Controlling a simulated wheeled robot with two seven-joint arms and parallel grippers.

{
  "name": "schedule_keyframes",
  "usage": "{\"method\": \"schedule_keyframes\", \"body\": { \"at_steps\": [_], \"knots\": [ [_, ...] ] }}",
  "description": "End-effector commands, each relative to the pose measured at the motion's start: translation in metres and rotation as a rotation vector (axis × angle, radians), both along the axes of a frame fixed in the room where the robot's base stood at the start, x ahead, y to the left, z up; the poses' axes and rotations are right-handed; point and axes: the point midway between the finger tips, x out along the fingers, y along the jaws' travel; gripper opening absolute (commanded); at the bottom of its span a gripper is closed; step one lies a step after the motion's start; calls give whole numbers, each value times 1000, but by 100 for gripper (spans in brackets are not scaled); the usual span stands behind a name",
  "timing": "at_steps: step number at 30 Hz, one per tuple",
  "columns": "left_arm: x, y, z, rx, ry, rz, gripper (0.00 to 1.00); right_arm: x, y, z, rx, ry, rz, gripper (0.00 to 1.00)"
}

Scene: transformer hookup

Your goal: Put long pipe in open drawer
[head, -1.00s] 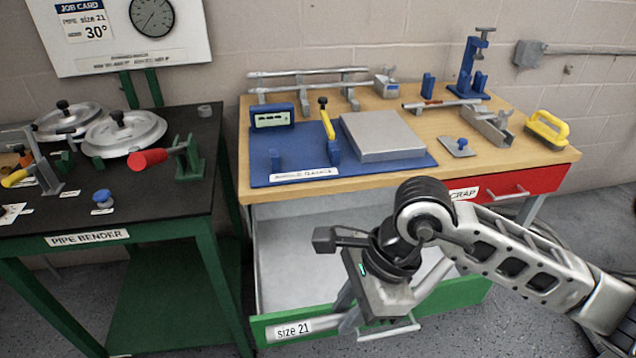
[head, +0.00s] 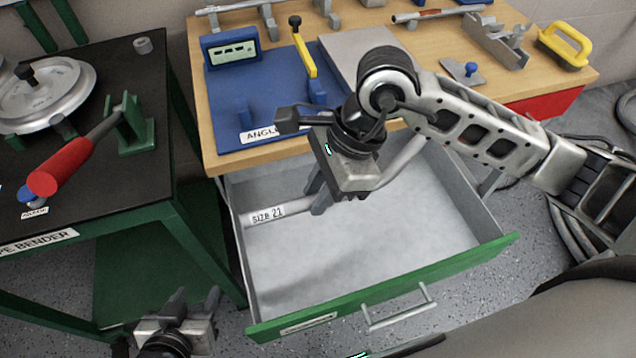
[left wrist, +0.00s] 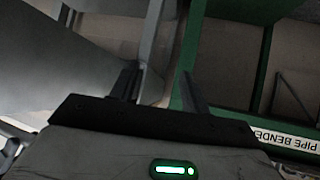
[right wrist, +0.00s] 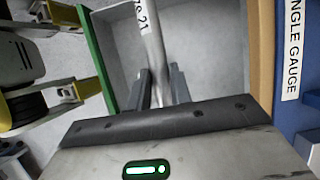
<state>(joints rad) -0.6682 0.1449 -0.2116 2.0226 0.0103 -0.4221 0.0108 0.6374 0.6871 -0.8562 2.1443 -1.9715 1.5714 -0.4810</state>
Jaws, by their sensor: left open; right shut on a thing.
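The long pipe (head: 268,213) is a grey tube with a "size 21" label near its left end; its right end curves up behind my right gripper. My right gripper (head: 328,192) is shut on the pipe's middle. The pipe also shows between the fingers in the right wrist view (right wrist: 150,42). The open drawer (head: 400,286), with pale inside and green front, is under the workbench. The pipe is over the drawer's inside; whether it touches the floor I cannot tell. My left gripper (head: 190,305) is open and empty, low at the left of the drawer.
The wooden workbench (head: 225,160) overhangs the drawer's back; a blue angle gauge (head: 230,52) stands on it. The green-legged pipe bender table (head: 180,225) is close on the left, with a red-handled lever (head: 70,165). The drawer's visible inside is otherwise clear.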

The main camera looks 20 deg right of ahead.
Motion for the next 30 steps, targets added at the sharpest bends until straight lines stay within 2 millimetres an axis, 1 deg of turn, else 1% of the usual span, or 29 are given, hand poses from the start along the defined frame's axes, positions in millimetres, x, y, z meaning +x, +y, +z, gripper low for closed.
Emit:
{"method": "schedule_keyframes", "body": {
  "at_steps": [5,8,17,30],
  "knots": [
    [0,0,-8,0,3,-2,47,0,0,-11,0,-1,-1,0],
    [0,-1,-12,-3,3,-3,47,0,0,-21,1,0,-1,0],
    [7,-4,-13,-19,-23,-6,47,0,0,-51,1,0,-1,0],
    [10,-9,-23,-63,-43,-1,47,0,0,-95,1,0,-1,0]
  ]
}}
